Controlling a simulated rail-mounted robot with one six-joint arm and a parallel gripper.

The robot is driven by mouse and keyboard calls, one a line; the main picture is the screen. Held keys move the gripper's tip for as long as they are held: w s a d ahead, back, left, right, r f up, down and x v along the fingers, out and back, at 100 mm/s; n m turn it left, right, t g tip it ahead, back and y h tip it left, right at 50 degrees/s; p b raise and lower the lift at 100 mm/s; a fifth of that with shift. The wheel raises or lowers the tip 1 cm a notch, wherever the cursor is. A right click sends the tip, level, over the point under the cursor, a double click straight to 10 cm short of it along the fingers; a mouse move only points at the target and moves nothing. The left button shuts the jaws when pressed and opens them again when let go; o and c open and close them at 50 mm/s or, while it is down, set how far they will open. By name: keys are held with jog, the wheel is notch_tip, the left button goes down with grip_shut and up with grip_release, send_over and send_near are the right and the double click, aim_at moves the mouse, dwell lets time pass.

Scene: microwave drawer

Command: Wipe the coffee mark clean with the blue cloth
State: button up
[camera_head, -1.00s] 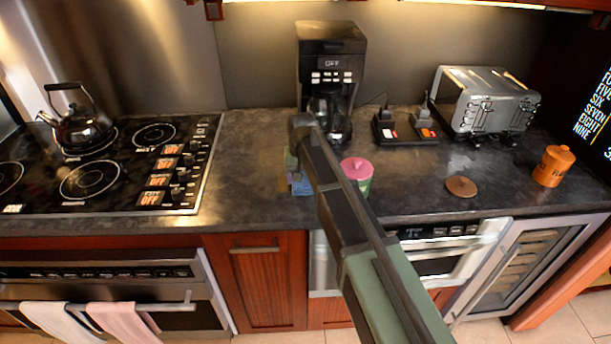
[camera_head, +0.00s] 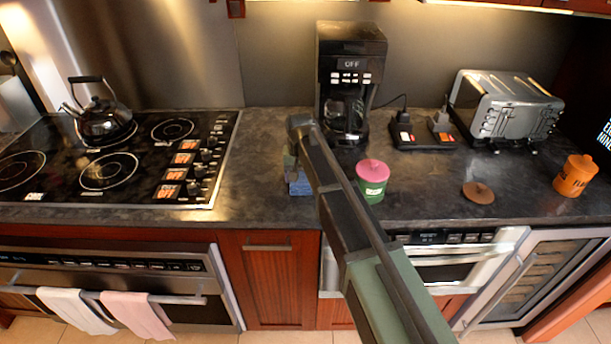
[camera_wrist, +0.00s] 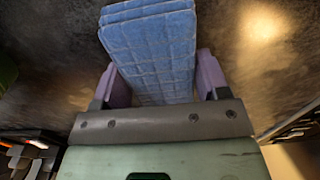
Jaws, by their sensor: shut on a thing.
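The blue cloth (camera_wrist: 150,45) is folded in layers and held between the purple fingers of my gripper (camera_wrist: 160,80) in the wrist view. In the head view a small part of the cloth (camera_head: 300,187) shows near the counter's front edge, left of the pink-lidded green canister. My arm hides most of the gripper there. I cannot tell whether the cloth touches the counter. A brown round disc or patch (camera_head: 478,193) lies on the counter at right; I cannot tell whether it is the coffee mark. No other mark shows clearly.
The pink-lidded canister (camera_head: 371,182) stands close to the right of my arm. The coffee maker (camera_head: 350,75) is behind. The stove (camera_head: 110,165) with a kettle (camera_head: 103,120) is left. The toaster (camera_head: 505,105) and orange canister (camera_head: 575,175) are right. The counter between stove and cloth (camera_head: 255,160) is clear.

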jog(key=shift+a, duration=1.5)
jog(key=shift+d, duration=5)
jog(key=shift+s+a, duration=0.1)
jog(key=shift+a, duration=5)
jog(key=shift+d, duration=0.1)
